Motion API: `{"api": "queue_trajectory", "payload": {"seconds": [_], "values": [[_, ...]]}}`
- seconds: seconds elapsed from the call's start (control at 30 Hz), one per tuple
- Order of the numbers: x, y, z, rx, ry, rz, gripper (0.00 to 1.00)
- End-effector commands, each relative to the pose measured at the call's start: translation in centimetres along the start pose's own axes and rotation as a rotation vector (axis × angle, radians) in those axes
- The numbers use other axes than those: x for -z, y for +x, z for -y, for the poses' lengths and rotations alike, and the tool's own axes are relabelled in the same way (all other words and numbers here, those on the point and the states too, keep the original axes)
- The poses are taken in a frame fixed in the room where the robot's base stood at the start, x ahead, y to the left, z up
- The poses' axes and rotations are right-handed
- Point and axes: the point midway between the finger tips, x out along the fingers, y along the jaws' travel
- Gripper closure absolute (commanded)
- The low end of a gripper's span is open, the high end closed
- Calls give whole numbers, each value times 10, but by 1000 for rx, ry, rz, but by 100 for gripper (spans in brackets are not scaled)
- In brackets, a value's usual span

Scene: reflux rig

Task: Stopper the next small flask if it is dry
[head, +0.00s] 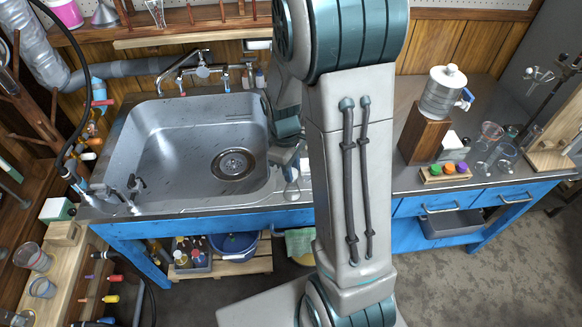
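My arm crosses the middle of the head view and hides part of the counter. My gripper (290,170) points down at the sink's right edge, partly behind the arm. A small pale, glassy shape shows at its tips, but I cannot tell whether it is held. On the right counter, a wooden block (446,176) carries small orange, green and purple pieces that look like stoppers. Clear glass vessels, one reddish at the top (490,133) and another (507,154), stand to its right. I cannot tell which are small flasks or whether they are dry.
The steel sink (190,150) with its drain looks empty. A clear jug with a blue tap (443,95) stands on a brown wooden block. A wooden stand (560,135) is at far right. Two glass beakers (33,257) (42,287) stand on the left bench. Shelves hang behind.

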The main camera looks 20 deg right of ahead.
Motion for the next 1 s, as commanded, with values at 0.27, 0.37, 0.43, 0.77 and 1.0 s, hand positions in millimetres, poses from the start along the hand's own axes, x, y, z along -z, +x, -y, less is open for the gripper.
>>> {"api": "queue_trajectory", "payload": {"seconds": [0.27,0.37,0.43,0.77,1.0], "values": [[0,0,0,0,0,0,49],[0,-1,0,0,0,0,49],[0,-4,0,-1,0,-1,49],[1,-68,-1,-5,0,-5,49],[0,-116,0,-2,0,-2,49]]}}
